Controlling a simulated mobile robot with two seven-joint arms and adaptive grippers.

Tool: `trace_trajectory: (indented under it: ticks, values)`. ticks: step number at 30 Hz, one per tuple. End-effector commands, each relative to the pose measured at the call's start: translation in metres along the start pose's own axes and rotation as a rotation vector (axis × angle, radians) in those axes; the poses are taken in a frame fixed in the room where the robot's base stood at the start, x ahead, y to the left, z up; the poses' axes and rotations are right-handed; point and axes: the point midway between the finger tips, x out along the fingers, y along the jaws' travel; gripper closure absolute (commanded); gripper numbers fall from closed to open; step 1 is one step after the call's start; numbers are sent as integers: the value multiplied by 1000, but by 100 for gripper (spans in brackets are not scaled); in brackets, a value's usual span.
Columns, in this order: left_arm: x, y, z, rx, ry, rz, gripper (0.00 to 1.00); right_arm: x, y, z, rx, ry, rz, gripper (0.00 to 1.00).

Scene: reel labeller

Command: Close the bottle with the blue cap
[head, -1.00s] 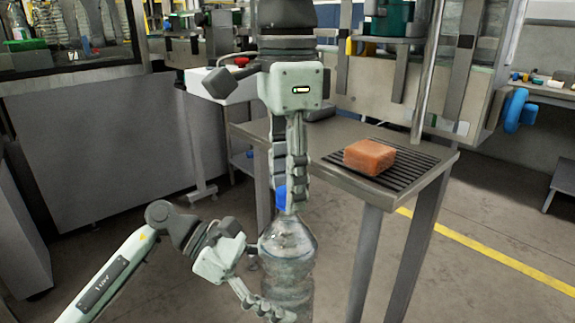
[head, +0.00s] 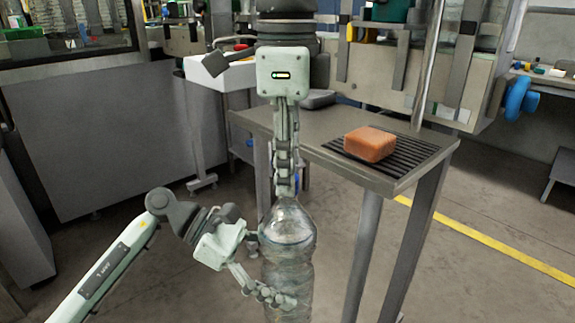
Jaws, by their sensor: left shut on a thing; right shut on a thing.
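A large clear plastic bottle (head: 288,255) stands upright in the middle of the head view, its lower part cut off by the picture edge. My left gripper (head: 275,296) comes in from the left and is shut on the bottle's body, its fingers against the near side. My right gripper (head: 284,188) points straight down over the bottle's neck, its fingers shut at the bottle's top. The blue cap is hidden now behind or between these fingers; how it sits on the neck cannot be seen.
A grey table (head: 325,141) stands just behind and right of the bottle. An orange block (head: 370,145) lies on its black slatted rack (head: 407,160). A grey machine cabinet (head: 105,140) fills the left. The floor right of the table is clear, with a yellow line (head: 490,242).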

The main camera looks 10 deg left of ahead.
Motion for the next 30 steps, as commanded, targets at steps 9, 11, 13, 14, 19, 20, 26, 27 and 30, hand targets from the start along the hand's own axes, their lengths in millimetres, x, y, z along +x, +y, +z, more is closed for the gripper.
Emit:
trace_trajectory:
  ticks: [9, 11, 13, 14, 19, 20, 26, 27, 30]
  values:
    - [-1, 0, 4, 9, -7, 0, 100, -1, -1, 0, 591, -1, -4, 100]
    - [-1, 0, 4, 9, -7, 0, 100, -1, -1, 0, 588, -1, -4, 100]
    - [-1, 0, 4, 10, -7, 0, 100, -1, -1, 0, 587, -1, -4, 74]
    - [-1, 0, 4, 10, -7, 0, 100, -1, -1, 0, 587, -1, -4, 70]
    - [-1, 0, 4, 9, -7, 1, 100, -1, -1, 0, 586, 0, -3, 51]
    - [-1, 0, 4, 8, -7, 1, 100, -1, -1, 0, 585, 0, -3, 51]
    - [-1, 0, 4, 7, -7, 2, 100, -1, 0, 0, 584, 1, -2, 51]
    - [-1, 0, 4, 7, -7, 2, 100, -1, 0, 0, 584, 1, -2, 51]
    - [-1, 0, 4, 7, -7, 2, 100, -7, -1, 1, 585, -1, -3, 51]
